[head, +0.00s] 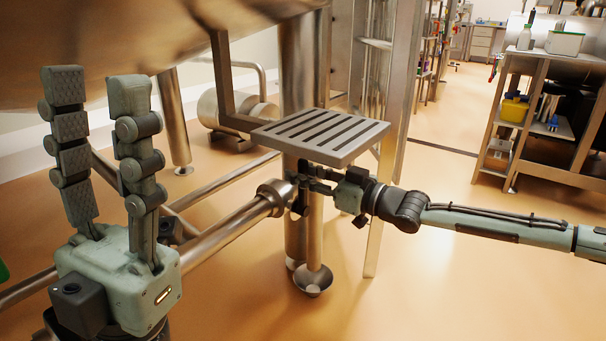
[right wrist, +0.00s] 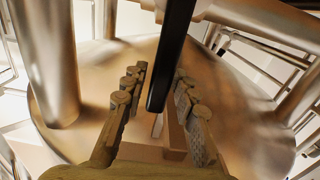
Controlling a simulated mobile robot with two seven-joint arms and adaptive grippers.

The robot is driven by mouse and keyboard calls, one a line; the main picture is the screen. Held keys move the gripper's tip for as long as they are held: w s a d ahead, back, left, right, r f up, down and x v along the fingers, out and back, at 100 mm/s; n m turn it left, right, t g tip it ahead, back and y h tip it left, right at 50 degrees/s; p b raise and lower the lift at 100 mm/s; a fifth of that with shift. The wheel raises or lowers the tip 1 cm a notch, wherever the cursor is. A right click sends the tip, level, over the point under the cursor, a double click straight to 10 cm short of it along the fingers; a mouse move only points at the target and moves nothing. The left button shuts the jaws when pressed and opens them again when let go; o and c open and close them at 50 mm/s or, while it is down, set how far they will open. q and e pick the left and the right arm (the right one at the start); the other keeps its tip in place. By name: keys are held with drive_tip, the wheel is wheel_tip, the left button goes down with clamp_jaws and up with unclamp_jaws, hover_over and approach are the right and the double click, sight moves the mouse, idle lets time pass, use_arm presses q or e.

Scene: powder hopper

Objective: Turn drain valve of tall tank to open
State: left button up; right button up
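The large metal tank (head: 150,40) fills the upper left of the head view, and its body also curves behind the fingers in the right wrist view. A long black bar (right wrist: 172,50), which looks like the valve handle, runs down between my right gripper's fingers in that view. My right gripper (right wrist: 160,75) is open around it, with a gap to the left finger; contact on the right side is unclear. In the head view my right gripper (head: 306,182) is at the pipe end under the slatted step, partly hiding the valve. My left gripper (head: 97,80) is open, empty and points up.
The slatted metal step (head: 325,134) sits just above my right gripper. A thick pipe (head: 225,232) runs in from the left, and a drain cup (head: 313,280) stands below. A shelf rack (head: 540,105) stands at the right. The floor at front right is clear.

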clamp_jaws()
